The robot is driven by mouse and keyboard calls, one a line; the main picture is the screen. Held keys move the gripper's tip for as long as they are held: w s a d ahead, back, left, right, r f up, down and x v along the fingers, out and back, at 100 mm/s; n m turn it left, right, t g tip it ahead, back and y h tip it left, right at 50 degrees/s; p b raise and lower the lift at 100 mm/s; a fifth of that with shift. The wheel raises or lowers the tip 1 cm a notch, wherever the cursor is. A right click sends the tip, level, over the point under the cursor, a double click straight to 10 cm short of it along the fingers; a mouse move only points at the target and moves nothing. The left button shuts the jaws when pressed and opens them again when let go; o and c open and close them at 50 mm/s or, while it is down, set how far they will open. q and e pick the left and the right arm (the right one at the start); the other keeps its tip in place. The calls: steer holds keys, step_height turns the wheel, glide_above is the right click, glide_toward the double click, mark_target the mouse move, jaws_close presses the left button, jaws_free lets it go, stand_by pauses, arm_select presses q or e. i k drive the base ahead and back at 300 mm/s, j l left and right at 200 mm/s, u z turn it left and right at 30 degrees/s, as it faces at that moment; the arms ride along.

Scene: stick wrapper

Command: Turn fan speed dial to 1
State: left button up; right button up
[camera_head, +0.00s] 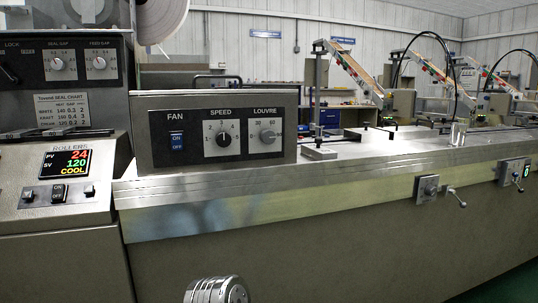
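The fan speed dial (224,139) is a round black knob on a pale square plate under the label SPEED. It sits in the middle of the grey control box (276,108). Neither my left nor my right gripper shows fingers in view.
The control box stands on a long metal ledge (240,181). The rollers panel (57,185) with a lit display is at the left, below the seal gap dial (57,64). A silver ribbed rounded part (217,291) shows at the bottom edge. The space before the box looks clear.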

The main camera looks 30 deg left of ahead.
mark_target(223, 139)
steer(key=u, duration=1.3)
